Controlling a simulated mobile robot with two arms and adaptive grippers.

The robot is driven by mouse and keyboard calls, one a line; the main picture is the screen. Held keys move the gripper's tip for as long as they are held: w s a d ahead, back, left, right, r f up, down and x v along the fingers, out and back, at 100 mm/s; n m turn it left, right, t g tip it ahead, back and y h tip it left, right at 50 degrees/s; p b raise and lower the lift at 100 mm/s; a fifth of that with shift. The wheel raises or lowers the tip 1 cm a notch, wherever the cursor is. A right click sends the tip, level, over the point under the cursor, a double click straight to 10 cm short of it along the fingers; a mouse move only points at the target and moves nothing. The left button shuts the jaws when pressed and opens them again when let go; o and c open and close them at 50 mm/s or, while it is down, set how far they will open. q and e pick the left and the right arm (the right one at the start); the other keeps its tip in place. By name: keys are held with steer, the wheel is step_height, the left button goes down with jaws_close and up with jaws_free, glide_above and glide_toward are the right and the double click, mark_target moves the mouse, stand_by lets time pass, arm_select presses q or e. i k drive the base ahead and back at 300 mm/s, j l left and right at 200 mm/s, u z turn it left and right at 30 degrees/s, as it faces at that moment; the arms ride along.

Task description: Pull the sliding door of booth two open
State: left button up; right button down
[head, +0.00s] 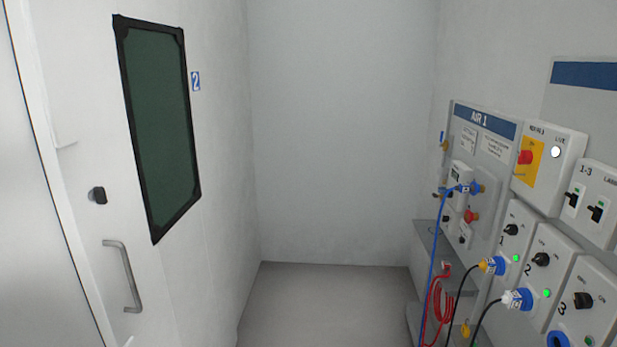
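The white sliding door of booth two (85,160) is on the left in the head view. It has a dark green window with a black frame (160,130), a small black knob or lock (98,196) and a grey metal bar handle (126,276) below that. A blue plate with the number 2 (196,81) is on the wall just right of the window. The door looks shut, though its left edge is hard to read. Neither of my grippers is in view, and nothing is touching the handle.
On the right wall are the AIR 1 panel (484,118), a red button on a yellow plate (527,158) and several switch boxes with plugged cables. A blue hose (436,250) and a coiled red hose (440,305) hang there. The grey floor (320,300) between is clear.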

mark_target(117, 94)
steer(key=i+j+u, duration=0.1)
steer(key=u, duration=0.65)
